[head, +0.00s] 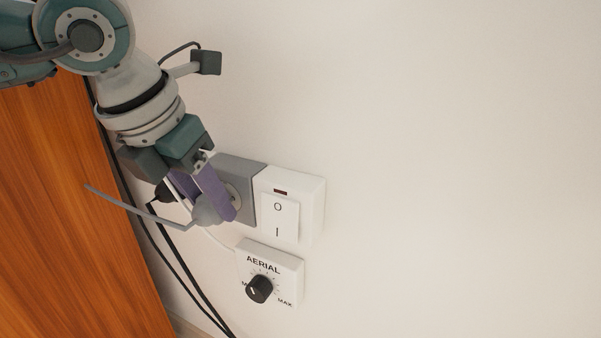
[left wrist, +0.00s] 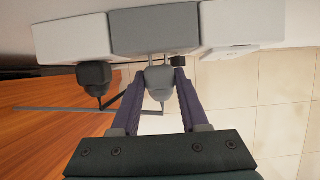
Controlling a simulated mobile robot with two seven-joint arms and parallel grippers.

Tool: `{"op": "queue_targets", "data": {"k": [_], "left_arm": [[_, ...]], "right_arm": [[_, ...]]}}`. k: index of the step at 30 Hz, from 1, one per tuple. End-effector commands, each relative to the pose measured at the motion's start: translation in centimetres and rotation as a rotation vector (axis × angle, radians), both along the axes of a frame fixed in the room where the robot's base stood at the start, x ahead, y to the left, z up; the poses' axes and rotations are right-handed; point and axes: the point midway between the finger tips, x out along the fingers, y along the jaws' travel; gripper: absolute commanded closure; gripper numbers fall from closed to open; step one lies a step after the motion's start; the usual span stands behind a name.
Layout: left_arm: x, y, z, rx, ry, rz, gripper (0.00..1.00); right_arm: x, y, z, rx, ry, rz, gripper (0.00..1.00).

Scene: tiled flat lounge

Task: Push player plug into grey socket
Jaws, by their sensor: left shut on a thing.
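My left gripper (head: 212,203) is shut on a grey plug (head: 205,213), with its purple fingers on either side of the plug body. The plug also shows in the left wrist view (left wrist: 160,82), its pins pointing at the grey socket (left wrist: 154,32). A short length of pin shows between plug body and socket; I cannot tell whether the tips touch or have entered. In the head view the grey socket (head: 246,171) is partly hidden by the fingers. A thin grey cord (head: 130,208) trails left from the plug. My right gripper is in neither view.
A black plug (left wrist: 95,75) sits at a white socket (left wrist: 72,40) just left of the grey one. A white rocker switch (head: 283,216) adjoins on the right, with an AERIAL dial (head: 259,289) below. Black cables run beside the wooden panel (head: 60,220). The wall farther right is bare.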

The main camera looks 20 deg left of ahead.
Motion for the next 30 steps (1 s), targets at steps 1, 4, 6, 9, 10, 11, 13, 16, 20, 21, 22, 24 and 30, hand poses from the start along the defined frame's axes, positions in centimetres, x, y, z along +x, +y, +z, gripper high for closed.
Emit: {"op": "queue_targets", "data": {"k": [1, 4, 6, 9, 10, 11, 13, 16, 20, 21, 22, 24, 30], "left_arm": [[0.0, 0.0, 0.0, 0.000, -0.001, 0.000, 1.00], [0.0, 0.0, 0.0, 0.000, -0.001, 0.000, 1.00], [0.1, 0.0, 0.0, 0.000, -0.001, 0.000, 1.00], [0.2, 0.0, 0.0, 0.000, -0.001, 0.001, 1.00], [0.2, 0.0, 0.0, 0.000, -0.001, 0.001, 1.00], [0.3, 0.0, 0.0, -0.001, -0.002, 0.001, 1.00], [0.4, 0.0, 0.0, -0.001, -0.002, 0.001, 1.00], [0.7, 0.0, 0.0, -0.001, -0.002, 0.001, 1.00], [0.9, -0.1, 0.0, 0.000, -0.001, 0.000, 1.00], [1.0, -0.1, 0.0, 0.000, -0.001, 0.000, 1.00], [1.0, -0.1, 0.0, 0.000, -0.001, 0.000, 1.00], [1.2, -0.1, 0.0, 0.000, -0.002, 0.000, 1.00], [1.2, -0.1, 0.0, 0.001, -0.001, 0.000, 0.38]], "right_arm": [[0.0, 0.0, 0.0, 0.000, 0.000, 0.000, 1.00], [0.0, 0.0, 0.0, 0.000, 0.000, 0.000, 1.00], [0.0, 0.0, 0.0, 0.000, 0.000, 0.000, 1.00], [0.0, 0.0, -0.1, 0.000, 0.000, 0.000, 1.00], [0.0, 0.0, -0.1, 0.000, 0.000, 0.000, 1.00], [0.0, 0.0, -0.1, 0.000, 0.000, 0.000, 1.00], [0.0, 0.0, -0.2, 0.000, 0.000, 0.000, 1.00], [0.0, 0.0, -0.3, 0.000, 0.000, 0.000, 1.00], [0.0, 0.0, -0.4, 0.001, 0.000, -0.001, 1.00], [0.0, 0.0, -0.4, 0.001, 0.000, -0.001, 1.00], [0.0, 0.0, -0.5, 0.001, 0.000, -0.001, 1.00], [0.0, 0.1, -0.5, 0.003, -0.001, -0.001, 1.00], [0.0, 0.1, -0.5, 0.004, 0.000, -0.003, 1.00]]}}
